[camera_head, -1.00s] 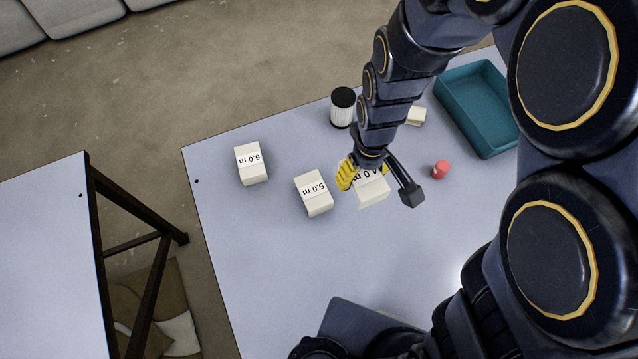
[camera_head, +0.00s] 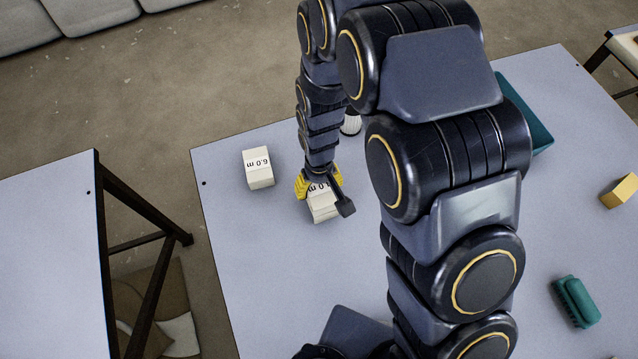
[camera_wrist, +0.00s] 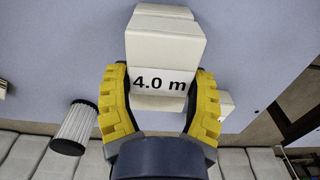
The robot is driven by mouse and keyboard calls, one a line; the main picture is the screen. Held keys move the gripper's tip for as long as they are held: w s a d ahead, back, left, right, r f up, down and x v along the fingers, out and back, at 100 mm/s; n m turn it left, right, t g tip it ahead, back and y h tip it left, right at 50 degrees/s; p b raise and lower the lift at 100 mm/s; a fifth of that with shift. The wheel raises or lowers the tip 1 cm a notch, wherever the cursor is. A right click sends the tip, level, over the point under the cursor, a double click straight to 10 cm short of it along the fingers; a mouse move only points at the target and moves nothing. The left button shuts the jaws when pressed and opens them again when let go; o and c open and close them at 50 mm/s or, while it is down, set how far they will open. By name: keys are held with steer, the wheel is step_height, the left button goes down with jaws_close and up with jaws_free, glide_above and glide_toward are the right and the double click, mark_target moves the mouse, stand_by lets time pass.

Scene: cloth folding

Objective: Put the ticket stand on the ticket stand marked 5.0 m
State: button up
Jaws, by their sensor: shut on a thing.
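My gripper (camera_head: 320,180) has its yellow fingers shut on the sides of the cream ticket stand marked 4.0 m (camera_head: 322,206). In the wrist view this stand (camera_wrist: 161,82) sits between both fingers with its label readable. In the head view the gripper and held stand cover the place where the stand marked 5.0 m was. The 5.0 m label is hidden in both current views. I cannot tell whether the held stand touches anything below it.
The stand marked 6.0 m (camera_head: 258,168) is just left of my gripper. A black-and-white cylinder (camera_head: 351,125) is partly behind my arm. A teal tray (camera_head: 527,115), teal brush (camera_head: 576,301) and yellow block (camera_head: 619,191) are to the right. The table front-left (camera_head: 265,270) is clear.

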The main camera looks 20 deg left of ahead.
mark_target(319, 186)
steer(key=shift+f, duration=0.2)
steer(key=shift+f, duration=0.1)
steer(key=o, duration=1)
step_height(319, 186, up, 12)
steer(key=shift+r, duration=0.1)
